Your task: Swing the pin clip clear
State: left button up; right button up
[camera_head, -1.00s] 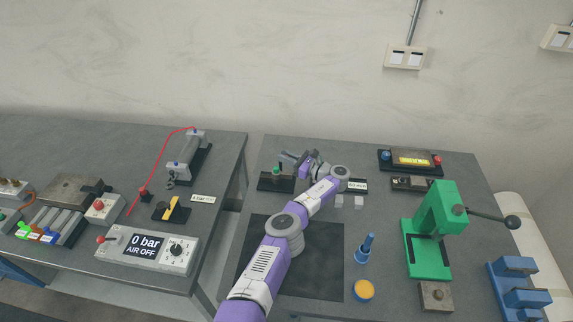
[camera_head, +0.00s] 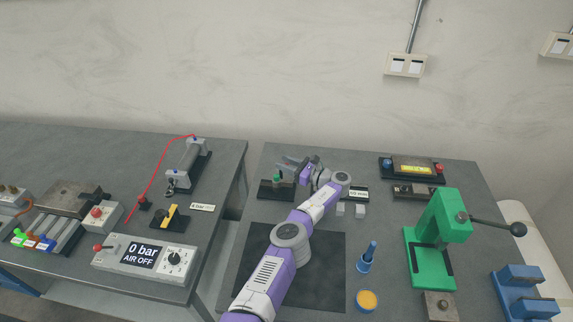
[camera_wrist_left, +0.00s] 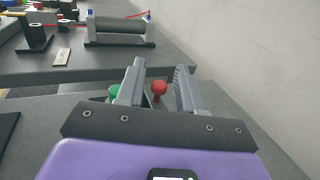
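I cannot pick out the pin clip for certain. A grey cylinder (camera_head: 187,160) on a black base stands on the left table, with a small dark hook-like part (camera_head: 171,188) at its near end. The cylinder also shows in the left wrist view (camera_wrist_left: 118,27). My left gripper (camera_head: 284,162) is over the back left of the right table, close to a black block with a green button (camera_head: 276,188). The left finger partly hides the green button. My right gripper is out of view.
A green press (camera_head: 433,229) with a long lever stands at the right. A blue bottle (camera_head: 367,258) and an orange-topped jar (camera_head: 367,300) stand near a dark mat (camera_head: 330,275). A control panel (camera_head: 140,255) reads 0 bar, AIR OFF. A gap separates the tables.

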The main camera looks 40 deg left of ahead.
pick_arm(q)
jog(key=d, duration=0.7)
jog(key=shift+w+d, duration=0.3)
jog(key=shift+w, duration=0.15)
